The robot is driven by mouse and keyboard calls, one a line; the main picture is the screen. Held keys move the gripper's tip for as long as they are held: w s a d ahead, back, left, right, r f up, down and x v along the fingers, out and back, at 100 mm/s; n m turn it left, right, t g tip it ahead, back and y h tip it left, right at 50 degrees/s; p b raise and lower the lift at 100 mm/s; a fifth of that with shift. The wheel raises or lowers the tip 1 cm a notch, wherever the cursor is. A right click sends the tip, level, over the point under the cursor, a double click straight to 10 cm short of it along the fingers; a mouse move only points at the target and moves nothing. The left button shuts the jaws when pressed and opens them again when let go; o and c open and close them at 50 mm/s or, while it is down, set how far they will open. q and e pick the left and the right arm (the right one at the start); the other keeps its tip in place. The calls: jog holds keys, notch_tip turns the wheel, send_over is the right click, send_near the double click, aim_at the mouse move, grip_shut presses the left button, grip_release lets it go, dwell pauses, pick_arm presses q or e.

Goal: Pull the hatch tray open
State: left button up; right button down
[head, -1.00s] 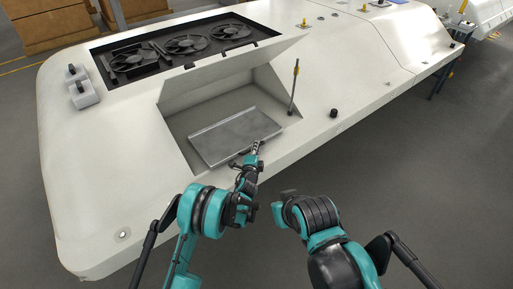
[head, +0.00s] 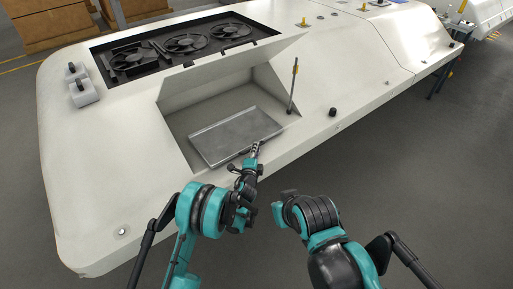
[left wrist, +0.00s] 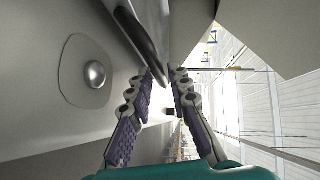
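The hatch tray (head: 235,132) is a flat grey metal tray with raised edges, lying inside the open hatch recess of the white housing. My left gripper (head: 256,149) is at the tray's front right edge. In the left wrist view its two fingertips (left wrist: 165,72) stand apart, with a dark curved bar (left wrist: 140,42) reaching down to the gap between them. I cannot tell whether the fingers touch it. My right gripper (head: 287,194) is off the housing's front edge, apart from the tray; its fingers are too small to read.
The raised hatch lid (head: 225,72) stands behind the recess, beside a thin upright rod (head: 294,85). Fans (head: 186,43) sit in a dark bay behind. A black knob (head: 333,112) is to the right. The floor on the right is clear.

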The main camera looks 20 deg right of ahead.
pick_arm(q)
jog(key=v, duration=0.5)
jog(key=shift+s, duration=0.25)
